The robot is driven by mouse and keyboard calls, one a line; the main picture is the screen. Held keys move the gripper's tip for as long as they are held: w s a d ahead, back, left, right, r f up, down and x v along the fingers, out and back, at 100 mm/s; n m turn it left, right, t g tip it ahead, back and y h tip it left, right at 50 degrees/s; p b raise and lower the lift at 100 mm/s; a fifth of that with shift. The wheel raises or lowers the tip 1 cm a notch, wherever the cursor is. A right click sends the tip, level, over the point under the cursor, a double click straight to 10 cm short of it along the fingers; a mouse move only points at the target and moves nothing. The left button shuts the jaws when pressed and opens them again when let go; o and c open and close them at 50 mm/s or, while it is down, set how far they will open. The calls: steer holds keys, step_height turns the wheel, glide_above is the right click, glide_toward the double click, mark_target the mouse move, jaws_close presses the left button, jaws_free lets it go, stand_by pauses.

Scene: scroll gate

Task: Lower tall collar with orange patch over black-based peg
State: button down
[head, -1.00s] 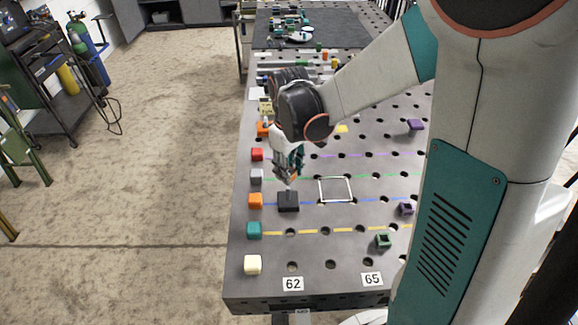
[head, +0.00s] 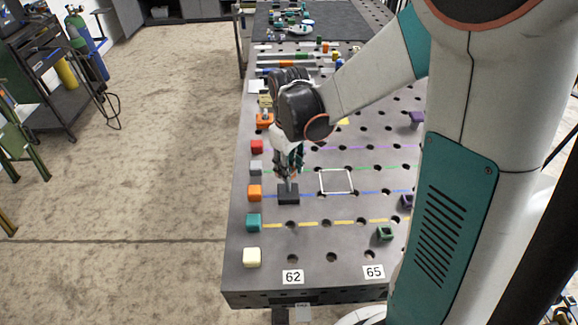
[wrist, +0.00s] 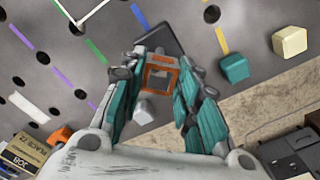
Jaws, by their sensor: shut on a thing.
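The collar (wrist: 161,75) shows in the wrist view as a square, hollow frame with an orange edge, held between the two fingers. My gripper (head: 289,177) is shut on it, and the head view shows it just above the black base of the peg (head: 288,195). The black base also shows in the wrist view (wrist: 158,37), partly hidden behind the collar and fingers. The peg's post is mostly hidden, so I cannot tell whether the collar is around it or still above it.
A column of coloured blocks runs along the table's left edge, including an orange block (head: 254,192) and a teal block (head: 253,222). A white square outline (head: 336,181) lies right of the peg. A green socket piece (head: 384,233) stands farther right.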

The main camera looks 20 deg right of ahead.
steer(key=shift+f+b, duration=1.4)
steer(key=shift+f, duration=0.3)
stand_by(0.4)
steer(key=c, duration=1.1)
jaws_free()
steer(key=shift+r, duration=0.15)
step_height(320, 180, up, 12)
steer(key=shift+s+f, duration=0.1)
